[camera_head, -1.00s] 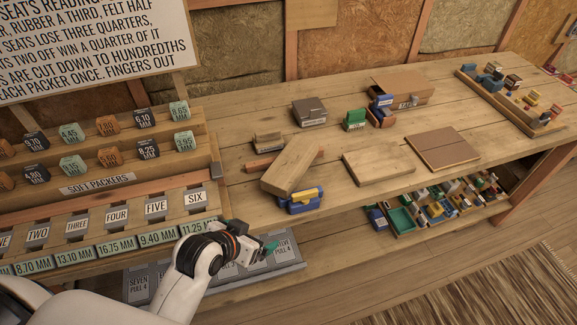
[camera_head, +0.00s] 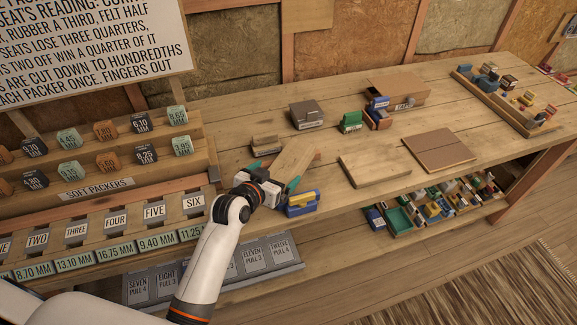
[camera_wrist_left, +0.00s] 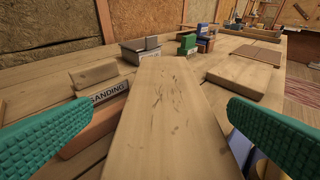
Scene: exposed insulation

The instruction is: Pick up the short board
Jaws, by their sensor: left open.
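The short board (camera_head: 296,158) is a pale wooden plank, tilted, resting on a reddish block and beside or on a blue and yellow item (camera_head: 302,203). In the left wrist view the board (camera_wrist_left: 165,100) runs away from the camera between the fingers. My left gripper (camera_head: 274,174) is open at the board's near end, one teal finger on each side. In the left wrist view both fingers of the gripper (camera_wrist_left: 160,118) stand apart from the board's sides. The arm hides part of the board's near end in the head view. My right gripper is not in view.
A flat board (camera_head: 375,166) and a brown panel (camera_head: 438,150) lie to the right. A sanding block (camera_head: 266,143) and a grey-brown box (camera_head: 307,114) are behind. The packer rack (camera_head: 150,185) stands at left. The bench's back right has a filled tray (camera_head: 508,100).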

